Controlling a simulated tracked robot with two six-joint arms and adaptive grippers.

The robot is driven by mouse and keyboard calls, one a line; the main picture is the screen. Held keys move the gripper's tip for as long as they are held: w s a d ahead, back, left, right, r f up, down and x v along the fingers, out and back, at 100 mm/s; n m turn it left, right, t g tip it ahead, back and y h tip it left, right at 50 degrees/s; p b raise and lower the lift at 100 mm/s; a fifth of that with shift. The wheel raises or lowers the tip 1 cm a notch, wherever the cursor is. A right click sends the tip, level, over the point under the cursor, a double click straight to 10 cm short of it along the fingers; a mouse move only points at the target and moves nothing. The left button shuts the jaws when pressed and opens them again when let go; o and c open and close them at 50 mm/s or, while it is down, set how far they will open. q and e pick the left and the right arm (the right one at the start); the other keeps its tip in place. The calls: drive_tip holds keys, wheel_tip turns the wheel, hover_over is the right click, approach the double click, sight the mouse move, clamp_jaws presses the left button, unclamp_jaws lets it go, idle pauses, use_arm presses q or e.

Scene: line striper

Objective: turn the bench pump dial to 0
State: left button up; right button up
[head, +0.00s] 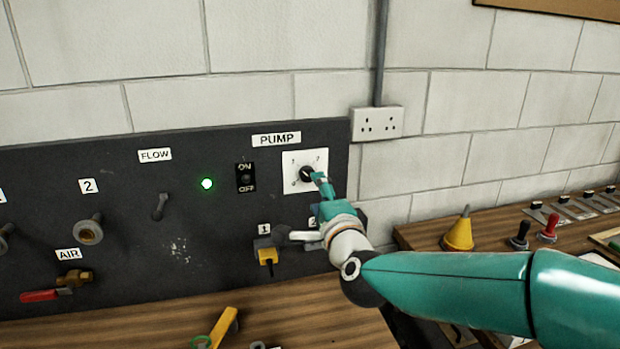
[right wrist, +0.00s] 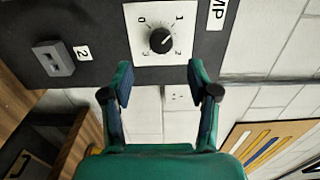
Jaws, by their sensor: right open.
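The pump dial (head: 306,173) is a black round knob on a white square plate under the PUMP label (head: 277,140). The right wrist view shows the knob (right wrist: 161,40) closer, with numbers around it, a 0 at upper left and a 1 at upper right. Its white pointer mark appears to aim to the upper right, towards the 1. My right gripper (head: 321,186) is in front of the plate's lower right part. In the right wrist view the gripper (right wrist: 160,78) is open and empty, with the knob ahead between its fingertips, apart from them. My left gripper is out of view.
An ON/OFF switch (head: 245,178) and a lit green lamp (head: 207,184) are left of the dial. A yellow-tipped socket or plug (head: 267,256) is below. A double wall outlet (head: 378,123) is at upper right. A yellow cone (head: 459,231) stands on the right bench.

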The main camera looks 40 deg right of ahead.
sight(309, 177)
drive_tip(key=p+x, duration=0.1)
drive_tip(key=x, duration=0.6)
drive_tip(key=shift+w+d, duration=0.1)
drive_tip(key=shift+c, duration=0.4)
drive_tip(key=c, duration=1.1)
drive_tip(key=shift+d, duration=0.1)
clamp_jaws()
drive_tip(key=shift+f, duration=0.1)
